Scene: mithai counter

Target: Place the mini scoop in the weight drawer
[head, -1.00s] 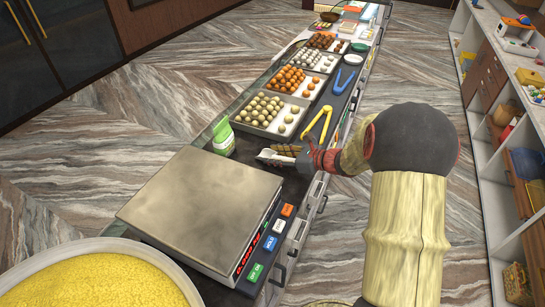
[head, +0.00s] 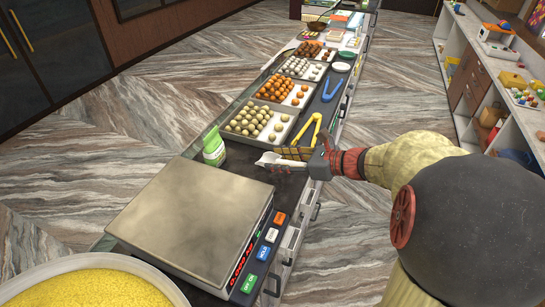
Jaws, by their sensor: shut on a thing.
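The mini scoop (head: 270,160) is a small white scoop at the tip of my gripper (head: 296,155), over the dark counter top between the scale and the tray of pale sweets. My gripper is shut on it; the fingers hide part of the scoop. I cannot tell whether the scoop touches the counter. Drawer fronts with handles (head: 291,237) run along the counter's right side, below the top.
A scale (head: 190,215) with a steel plate stands near, left of the drawers. A green-and-white container (head: 214,147) stands behind it. Yellow tongs (head: 310,132) and blue tongs (head: 333,87) lie beside the sweet trays. A yellow-filled bowl (head: 85,285) is at bottom left. Shelves stand right.

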